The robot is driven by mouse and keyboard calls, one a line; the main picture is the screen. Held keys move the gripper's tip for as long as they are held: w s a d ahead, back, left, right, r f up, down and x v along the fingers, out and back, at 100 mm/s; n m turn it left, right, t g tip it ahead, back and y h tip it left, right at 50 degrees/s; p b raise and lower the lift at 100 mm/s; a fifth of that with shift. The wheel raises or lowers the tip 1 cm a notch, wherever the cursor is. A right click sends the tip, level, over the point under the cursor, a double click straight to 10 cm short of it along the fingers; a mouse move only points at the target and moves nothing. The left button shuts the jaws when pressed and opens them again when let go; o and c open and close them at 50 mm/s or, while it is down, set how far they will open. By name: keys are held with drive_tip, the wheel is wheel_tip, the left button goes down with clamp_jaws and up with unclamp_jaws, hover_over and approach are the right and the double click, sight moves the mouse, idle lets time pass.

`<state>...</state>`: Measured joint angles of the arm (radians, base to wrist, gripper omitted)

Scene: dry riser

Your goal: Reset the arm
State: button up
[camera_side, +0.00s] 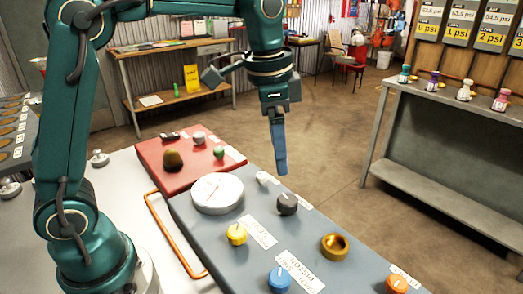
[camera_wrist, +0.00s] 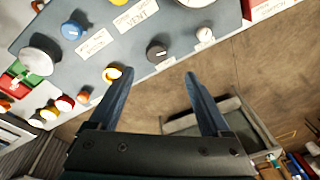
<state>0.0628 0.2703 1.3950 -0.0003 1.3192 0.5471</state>
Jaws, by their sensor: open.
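My gripper (camera_side: 279,150) hangs fingers-down above the far edge of the grey control panel (camera_side: 330,240), apart from it. In the wrist view my gripper (camera_wrist: 158,82) shows two blue fingers spread apart with nothing between them. The panel carries a round white gauge (camera_side: 217,192), a dark knob (camera_side: 287,204), a yellow knob (camera_side: 237,234), a blue knob (camera_side: 280,279), an orange knob (camera_side: 396,284) and a brass ring-shaped fitting (camera_side: 335,246). The wrist view also shows the brass fitting (camera_wrist: 112,73) and the dark knob (camera_wrist: 156,50) near the fingertips.
A red panel (camera_side: 150,152) with several small knobs adjoins the grey one. A wooden workbench (camera_side: 160,50) is at the back. The air beside my gripper and the floor (camera_side: 330,130) beyond are clear.

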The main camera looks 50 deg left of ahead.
drive_tip(key=s+a+r+n+t, duration=0.1)
drive_tip(key=s+r+n+t, duration=0.15)
drive_tip(key=s, duration=0.35)
drive_tip(key=s+a+f+n+t, duration=0.1)
drive_tip(key=s+f+n, duration=0.3)
drive_tip(key=s, duration=0.5)
drive_tip(key=shift+f, duration=0.45)
drive_tip(key=shift+n, duration=0.25)
drive_tip(key=shift+s, duration=0.1)
